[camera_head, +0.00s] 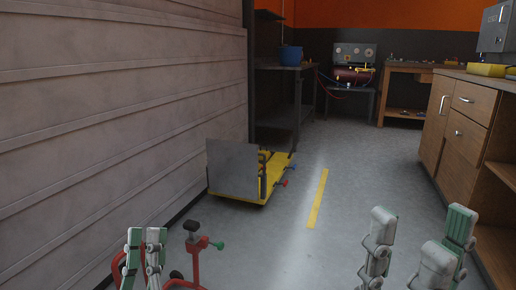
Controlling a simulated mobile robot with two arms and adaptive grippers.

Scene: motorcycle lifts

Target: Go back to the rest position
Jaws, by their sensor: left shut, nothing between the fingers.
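My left gripper (145,246) is at the bottom left of the head view. Its two pale green and grey fingers point up and lie close together, shut and empty. My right gripper (416,232) is at the bottom right. Its fingers stand well apart, open, with only floor visible between them. Both grippers are cut off by the lower edge of the picture.
A red metal stand (196,262) with black and green knobs is close beside my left gripper; contact is unclear. A yellow lift (240,192) stands along the left wall. A wooden cabinet (458,125) borders the right. The middle floor (290,240) is clear.

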